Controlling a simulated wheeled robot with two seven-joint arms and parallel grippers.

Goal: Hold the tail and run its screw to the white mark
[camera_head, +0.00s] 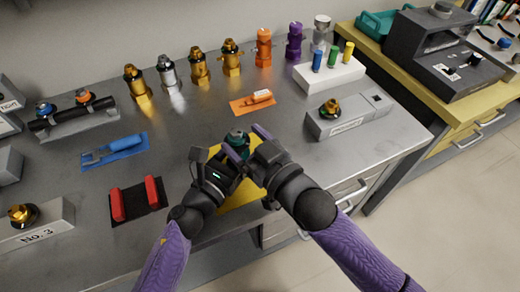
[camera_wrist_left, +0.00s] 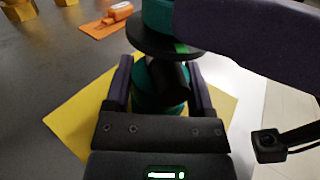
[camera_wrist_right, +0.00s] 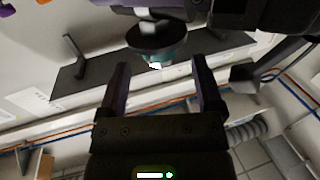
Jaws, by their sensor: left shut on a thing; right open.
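The tail is a teal part with a dark flange, above a yellow mat (camera_head: 240,193). Its teal top (camera_head: 237,136) shows in the head view. In the left wrist view its lower teal body (camera_wrist_left: 150,101) sits between the fingers of my left gripper (camera_wrist_left: 160,85), which is shut on it. A bright green mark (camera_wrist_left: 181,48) shows near the flange. My right gripper (camera_wrist_right: 157,68) is open close to the tail's upper part. In the right wrist view the dark flange (camera_wrist_right: 160,34) lies just beyond its fingertips. I cannot make out the screw or a white mark on it clearly.
A blue tool (camera_head: 113,148) and a red-jawed black rest (camera_head: 137,199) lie left of the mat. An orange tool (camera_head: 251,102) lies behind. A grey labelled block (camera_head: 349,117) stands right. Metal, orange and purple parts line the back.

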